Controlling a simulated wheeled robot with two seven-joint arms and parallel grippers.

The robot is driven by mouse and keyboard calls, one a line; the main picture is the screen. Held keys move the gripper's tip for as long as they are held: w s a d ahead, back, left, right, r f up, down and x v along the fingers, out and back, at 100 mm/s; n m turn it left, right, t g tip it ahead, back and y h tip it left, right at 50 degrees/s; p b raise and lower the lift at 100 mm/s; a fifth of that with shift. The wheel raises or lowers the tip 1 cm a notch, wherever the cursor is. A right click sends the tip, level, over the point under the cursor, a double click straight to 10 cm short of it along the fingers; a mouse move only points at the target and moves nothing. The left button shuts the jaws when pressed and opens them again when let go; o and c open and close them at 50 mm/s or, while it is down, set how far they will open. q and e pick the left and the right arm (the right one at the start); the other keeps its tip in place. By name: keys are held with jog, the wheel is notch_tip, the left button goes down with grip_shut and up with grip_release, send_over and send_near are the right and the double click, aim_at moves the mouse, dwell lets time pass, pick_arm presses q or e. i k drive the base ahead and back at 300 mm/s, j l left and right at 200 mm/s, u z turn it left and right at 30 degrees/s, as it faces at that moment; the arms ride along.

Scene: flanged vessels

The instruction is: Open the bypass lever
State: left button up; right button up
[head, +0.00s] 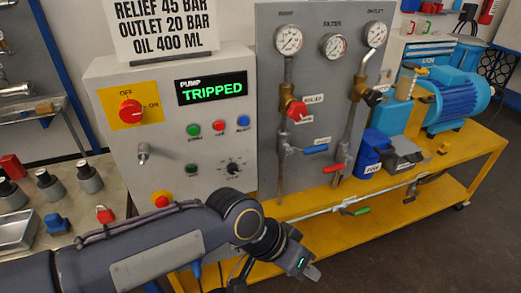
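A grey panel (327,90) carries pipes with several valves. A blue lever (316,149) points right from the left pipe, roughly level. A red lever (334,168) sits by the lower right pipe. A green lever (355,211) lies on the low horizontal pipe. I cannot read which one is marked bypass. My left gripper (309,272) is at the bottom centre, below and in front of the levers, apart from them and touching nothing visible. Its fingers are small and turned away, so their opening is unclear. My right gripper is out of view.
A control box (170,130) with a red switch and a "TRIPPED" display stands left of the panel. A blue motor (455,97) and blue containers (368,157) stand on the yellow bench (470,150) at right. Floor at lower right is clear.

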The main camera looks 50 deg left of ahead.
aim_at(323, 148)
jog(key=u, duration=1.35)
jog(key=i+u, duration=0.35)
jog(key=i, duration=0.35)
